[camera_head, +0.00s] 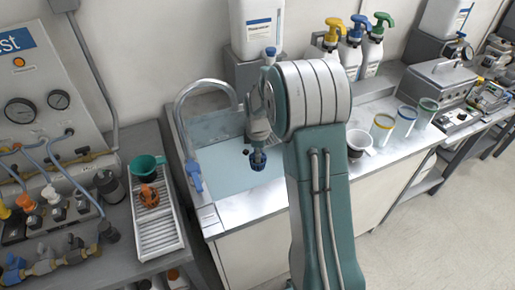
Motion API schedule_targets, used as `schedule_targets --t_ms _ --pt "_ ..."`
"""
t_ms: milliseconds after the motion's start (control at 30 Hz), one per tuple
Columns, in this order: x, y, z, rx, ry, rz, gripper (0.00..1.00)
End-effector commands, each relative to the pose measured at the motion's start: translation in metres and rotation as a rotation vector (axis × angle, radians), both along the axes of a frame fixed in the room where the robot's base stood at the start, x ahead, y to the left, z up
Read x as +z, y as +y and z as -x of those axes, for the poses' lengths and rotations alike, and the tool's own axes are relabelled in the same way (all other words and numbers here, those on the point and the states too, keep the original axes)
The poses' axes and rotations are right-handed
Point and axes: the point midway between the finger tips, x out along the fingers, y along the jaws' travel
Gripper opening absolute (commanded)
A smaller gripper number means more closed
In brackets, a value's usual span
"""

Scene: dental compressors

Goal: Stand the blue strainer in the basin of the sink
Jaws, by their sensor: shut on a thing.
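The sink (215,175) stands left of the middle, with a pale blue basin and a grey curved faucet (205,84) with a blue handle. My gripper (257,152) hangs over the basin, pointing down, and is shut on a small dark blue thing, which looks like the blue strainer (258,164). The strainer is small and partly hidden by the fingers. I cannot tell whether it touches the basin floor. My arm covers the right part of the sink.
A slatted white rack (160,236) left of the sink holds a green cup-like strainer (147,167) and an orange part (149,196). Pump bottles (350,50) line the back.

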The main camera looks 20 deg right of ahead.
Motion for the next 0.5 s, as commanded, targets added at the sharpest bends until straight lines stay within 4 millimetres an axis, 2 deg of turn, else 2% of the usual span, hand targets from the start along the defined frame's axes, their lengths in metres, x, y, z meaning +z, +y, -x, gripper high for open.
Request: schedule_targets --t_ms 500 --pt "-0.054 -0.001 0.001 0.0 0.002 -0.003 0.0"
